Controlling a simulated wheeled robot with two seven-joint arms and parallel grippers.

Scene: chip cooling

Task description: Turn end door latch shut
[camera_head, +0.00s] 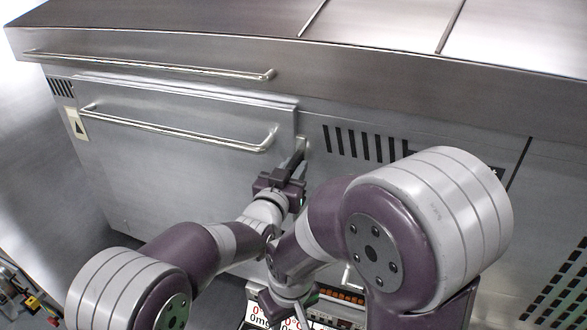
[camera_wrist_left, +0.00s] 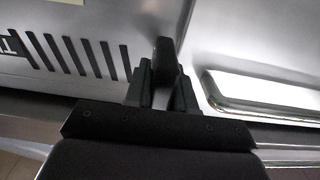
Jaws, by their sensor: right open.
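The end door latch (camera_head: 301,146) is a small handle at the right edge of the steel door (camera_head: 180,165) in the head view. In the left wrist view the dark latch handle (camera_wrist_left: 165,62) stands between the two fingers. My left gripper (camera_head: 291,166) is at the latch, its fingers close on both sides of the handle; it appears shut on it. Its fingers also show in the left wrist view (camera_wrist_left: 163,92). My right gripper (camera_head: 289,308) is low in the head view, open, well below the latch and partly hidden by its wrist.
A bar handle (camera_head: 180,127) crosses the door, with another bar (camera_head: 150,65) above it. Vent slots (camera_head: 362,144) lie right of the latch. A control panel with red digits (camera_head: 335,311) is at the bottom. My right arm covers much of the machine's front.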

